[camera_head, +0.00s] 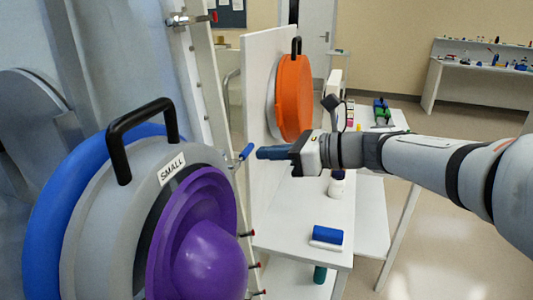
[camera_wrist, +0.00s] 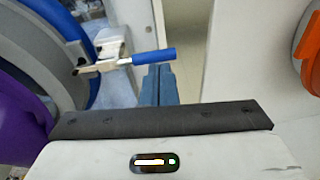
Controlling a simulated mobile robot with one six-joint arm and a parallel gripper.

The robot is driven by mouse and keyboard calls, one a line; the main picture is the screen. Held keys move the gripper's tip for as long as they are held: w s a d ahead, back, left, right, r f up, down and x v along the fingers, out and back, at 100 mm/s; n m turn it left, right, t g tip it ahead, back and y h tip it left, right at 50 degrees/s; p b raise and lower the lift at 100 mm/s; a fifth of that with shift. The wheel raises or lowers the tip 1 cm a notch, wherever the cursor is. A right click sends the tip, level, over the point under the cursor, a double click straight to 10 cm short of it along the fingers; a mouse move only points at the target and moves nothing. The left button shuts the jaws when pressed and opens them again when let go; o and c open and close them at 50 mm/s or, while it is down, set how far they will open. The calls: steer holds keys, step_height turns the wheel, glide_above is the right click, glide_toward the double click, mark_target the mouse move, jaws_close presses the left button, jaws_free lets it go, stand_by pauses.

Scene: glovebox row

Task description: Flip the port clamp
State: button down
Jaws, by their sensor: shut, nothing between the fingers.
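The port clamp is a small metal toggle with a blue handle (camera_head: 246,151), on the right side of the port marked SMALL (camera_head: 110,200). In the wrist view its blue handle (camera_wrist: 148,56) points right from a pale lever arm, with the metal bracket to its left. My gripper (camera_head: 259,153) comes in from the right with its blue fingers shut and empty. In the wrist view the fingertips (camera_wrist: 158,68) lie just below the handle; I cannot tell whether they touch it.
The port has a grey ring, a blue ring, a black handle (camera_head: 115,135) and a purple glove (camera_head: 200,240). An orange port cover (camera_head: 293,98) stands behind. A white bench (camera_head: 290,225) below holds a blue and white block (camera_head: 327,237) and a bottle (camera_head: 337,184).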

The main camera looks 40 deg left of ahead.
steer(key=w+b+v, duration=0.1)
steer(key=b+v, duration=0.1)
steer(key=v, duration=1.1)
steer(key=shift+f, duration=0.4)
steer(key=shift+w+a, duration=0.1)
